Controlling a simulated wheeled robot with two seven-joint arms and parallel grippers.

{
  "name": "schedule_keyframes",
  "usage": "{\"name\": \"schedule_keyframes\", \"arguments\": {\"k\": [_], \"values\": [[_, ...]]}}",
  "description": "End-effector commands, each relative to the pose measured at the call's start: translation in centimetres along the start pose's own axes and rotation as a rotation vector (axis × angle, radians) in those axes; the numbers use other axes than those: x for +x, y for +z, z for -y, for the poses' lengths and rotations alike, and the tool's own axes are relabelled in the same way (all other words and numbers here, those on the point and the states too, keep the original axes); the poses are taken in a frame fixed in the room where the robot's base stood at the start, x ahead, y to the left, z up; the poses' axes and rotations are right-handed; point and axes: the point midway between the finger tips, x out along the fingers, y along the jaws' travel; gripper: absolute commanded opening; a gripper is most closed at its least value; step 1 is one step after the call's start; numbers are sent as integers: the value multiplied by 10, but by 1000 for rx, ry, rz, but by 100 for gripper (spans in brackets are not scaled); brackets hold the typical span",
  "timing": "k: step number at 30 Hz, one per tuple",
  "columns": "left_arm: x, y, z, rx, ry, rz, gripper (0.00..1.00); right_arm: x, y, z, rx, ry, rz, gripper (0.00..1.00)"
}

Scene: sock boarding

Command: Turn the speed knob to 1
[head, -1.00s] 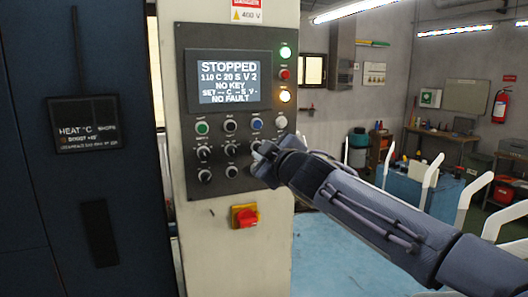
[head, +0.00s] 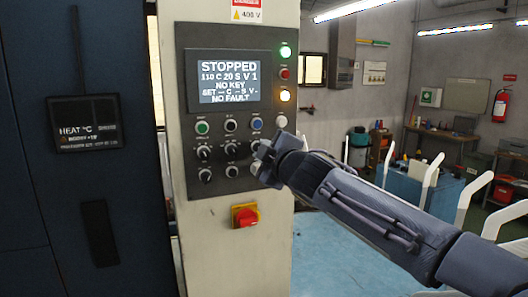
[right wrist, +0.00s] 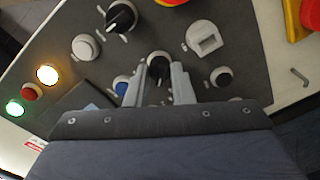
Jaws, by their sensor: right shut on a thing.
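The speed knob (right wrist: 159,67) is black with a light pointer line. In the right wrist view it sits between the two fingers of my right gripper (right wrist: 160,82), which is shut on it. In the head view my right gripper (head: 263,153) is at the right side of the control panel (head: 190,190) and hides most of this knob. The panel's screen (head: 229,80) reads STOPPED, 110 C 20 S V 1, NO KEY, NO FAULT. My left gripper is not in view.
Other knobs (head: 204,153) and buttons (head: 202,128) stand close around the gripper. A red switch on a yellow plate (head: 245,216) is below. A green lamp (head: 285,51) and an amber lamp (head: 285,96) are lit. A dark cabinet (head: 75,210) stands at left.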

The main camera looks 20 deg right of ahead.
Motion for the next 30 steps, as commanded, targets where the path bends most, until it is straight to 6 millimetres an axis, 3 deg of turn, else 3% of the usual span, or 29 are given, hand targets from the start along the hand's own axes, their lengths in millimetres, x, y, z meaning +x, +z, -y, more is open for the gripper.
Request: {"name": "schedule_keyframes", "arguments": {"k": [1,6,16,30], "values": [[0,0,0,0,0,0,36,0,0,1,-2,-2,1,22],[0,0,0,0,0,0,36,0,0,1,-1,-1,1,43],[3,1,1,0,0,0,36,-4,0,1,2,0,-1,43],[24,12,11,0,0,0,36,-72,1,2,1,0,-2,43]]}}
